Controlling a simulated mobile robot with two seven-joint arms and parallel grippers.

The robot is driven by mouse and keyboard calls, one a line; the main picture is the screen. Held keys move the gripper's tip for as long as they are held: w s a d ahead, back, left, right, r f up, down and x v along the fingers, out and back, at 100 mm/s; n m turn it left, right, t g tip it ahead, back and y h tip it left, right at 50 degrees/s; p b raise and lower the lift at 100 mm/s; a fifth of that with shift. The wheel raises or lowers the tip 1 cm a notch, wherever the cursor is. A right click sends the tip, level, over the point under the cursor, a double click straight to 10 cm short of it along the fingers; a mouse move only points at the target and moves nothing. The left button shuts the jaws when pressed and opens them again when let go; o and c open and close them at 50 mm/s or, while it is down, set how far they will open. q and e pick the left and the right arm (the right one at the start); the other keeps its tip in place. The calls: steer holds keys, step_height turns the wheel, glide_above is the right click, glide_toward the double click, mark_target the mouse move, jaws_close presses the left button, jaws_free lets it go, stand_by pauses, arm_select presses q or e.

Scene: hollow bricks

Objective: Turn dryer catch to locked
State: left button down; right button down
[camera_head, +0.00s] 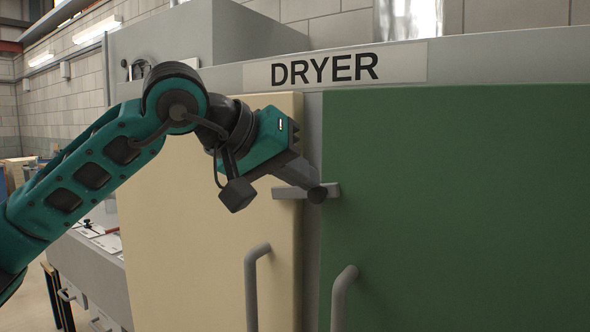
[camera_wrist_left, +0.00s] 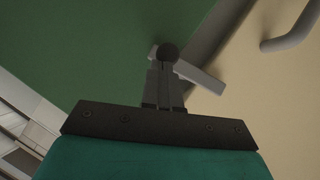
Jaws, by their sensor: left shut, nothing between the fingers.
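The dryer catch (camera_head: 288,192) is a grey bar lying roughly level across the gap between the cream door (camera_head: 190,220) and the green door (camera_head: 450,200). In the left wrist view the catch (camera_wrist_left: 205,79) reaches out to the right from beside the fingertips, towards the cream door. A dark round knob (camera_head: 317,194) shows at the fingertips, partly covering the bar; it also shows in the left wrist view (camera_wrist_left: 167,52). My left gripper (camera_head: 308,184) is shut and empty, its tips at the catch. I cannot tell whether they touch it. My right gripper is not in view.
A grey door handle (camera_head: 254,290) stands out from the cream door and another (camera_head: 342,298) from the green door, both below the catch. The DRYER sign (camera_head: 400,63) is above. A bench with items (camera_head: 95,235) stands at the left. Space before the green door is clear.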

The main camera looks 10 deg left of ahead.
arm_select(q)
steer(key=shift+s+d+f+m+y, duration=0.1)
steer(key=shift+d+m+y, duration=0.2)
steer(key=shift+y, duration=0.1)
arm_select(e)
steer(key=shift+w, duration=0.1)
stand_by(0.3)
